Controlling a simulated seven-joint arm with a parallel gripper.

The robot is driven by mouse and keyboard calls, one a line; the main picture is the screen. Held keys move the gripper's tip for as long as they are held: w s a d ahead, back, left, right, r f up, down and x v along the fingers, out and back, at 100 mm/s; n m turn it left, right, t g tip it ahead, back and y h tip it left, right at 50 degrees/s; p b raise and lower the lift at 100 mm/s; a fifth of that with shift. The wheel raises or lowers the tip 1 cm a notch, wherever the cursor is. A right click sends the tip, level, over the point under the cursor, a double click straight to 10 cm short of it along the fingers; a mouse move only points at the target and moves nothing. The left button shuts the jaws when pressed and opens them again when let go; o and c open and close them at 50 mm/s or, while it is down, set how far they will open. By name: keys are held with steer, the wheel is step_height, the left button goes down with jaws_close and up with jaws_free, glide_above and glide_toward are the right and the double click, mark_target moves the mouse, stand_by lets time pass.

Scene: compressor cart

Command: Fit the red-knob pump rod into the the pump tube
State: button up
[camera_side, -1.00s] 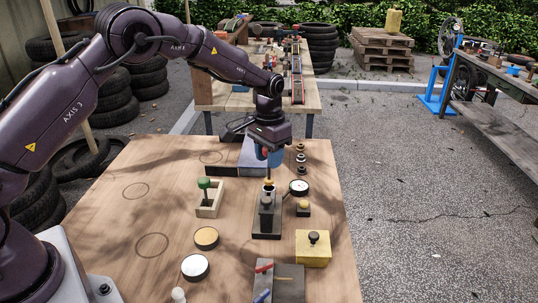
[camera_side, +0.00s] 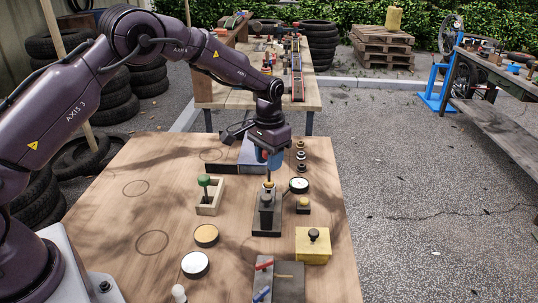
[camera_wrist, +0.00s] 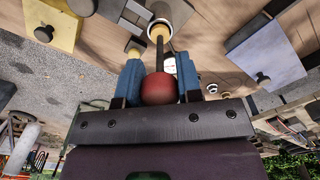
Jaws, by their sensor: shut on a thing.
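The red-knob pump rod (camera_wrist: 159,47) is held by its red knob (camera_wrist: 158,90) between the blue fingers of my gripper (camera_wrist: 159,86). In the side view my gripper (camera_side: 268,162) is above the pump, pointing down. The rod hangs about upright below the fingers. The pump tube (camera_side: 266,204) stands on a dark base, directly below my gripper. A brass-coloured collar (camera_side: 268,184) shows where the rod meets the tube top. The rod's lower end is hidden, and I cannot tell how far it is inside the tube.
A white-faced gauge (camera_side: 299,185) stands close right of the tube. A green-knob lever in a wooden box (camera_side: 209,205) is to the left. A yellow block (camera_side: 313,250) with a black knob is at front right.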

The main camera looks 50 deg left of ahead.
mark_target(269, 181)
steer(key=shift+f, duration=2.55)
steer(key=shift+r, duration=3)
steer(key=shift+f, duration=3.05)
steer(key=o, duration=1)
